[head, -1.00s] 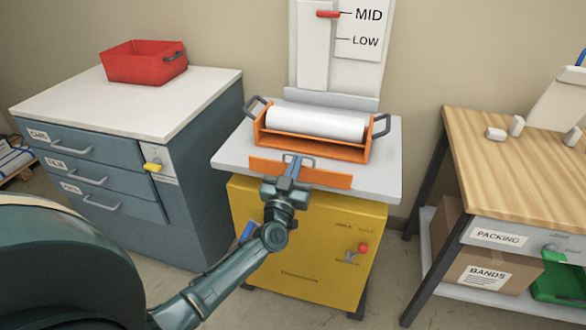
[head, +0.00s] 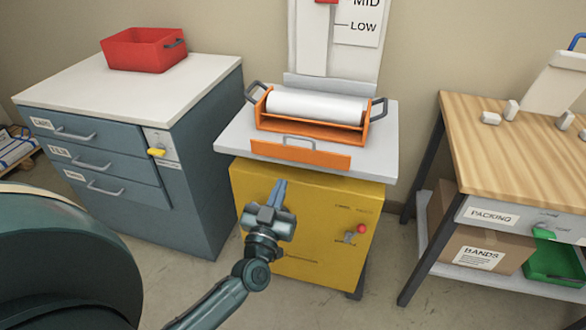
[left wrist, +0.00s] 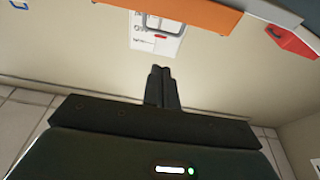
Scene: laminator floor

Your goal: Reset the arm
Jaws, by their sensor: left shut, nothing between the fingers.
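My left gripper (head: 279,190) is in front of the yellow cabinet of the laminator (head: 310,215), below the orange front flap (head: 300,152). Its fingers are together with nothing between them, and they point up and away from me. In the left wrist view the closed fingers (left wrist: 161,88) show in the middle, apart from the orange flap (left wrist: 200,14) at the top. The white roll (head: 315,106) lies in the orange frame on the machine's grey top. My right gripper is not in view.
A drawer cabinet (head: 205,140) with a red bin (head: 144,50) on top stands at left. A wooden packing table (head: 515,145) stands at right, with a box labelled BANDS (head: 485,250) and a green bin (head: 555,262) below. Some floor is free between them.

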